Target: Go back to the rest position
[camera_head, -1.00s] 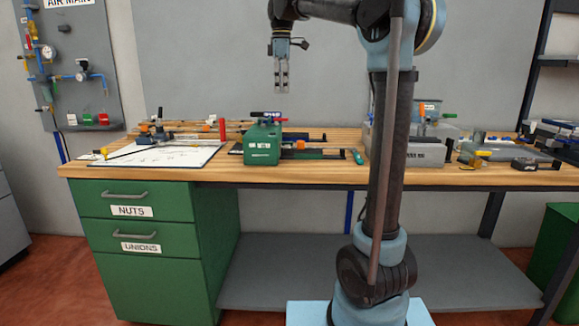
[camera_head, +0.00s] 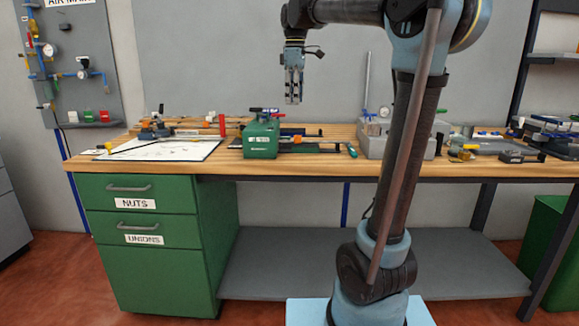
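My gripper (camera_head: 293,98) hangs pointing down in the air, above and a little right of the green box-shaped unit (camera_head: 261,140) on the wooden bench. It touches nothing, and no object shows between its fingers. The fingers look close together, but they are too small to tell whether they are fully shut. My arm rises in front of the bench and bends over at the top of the picture.
The wooden workbench (camera_head: 300,168) carries a white sheet (camera_head: 170,150) at left and a grey block (camera_head: 395,143) partly behind my arm. Several fittings lie at right. Green drawers (camera_head: 146,222) stand below left. The air above the bench's middle is clear.

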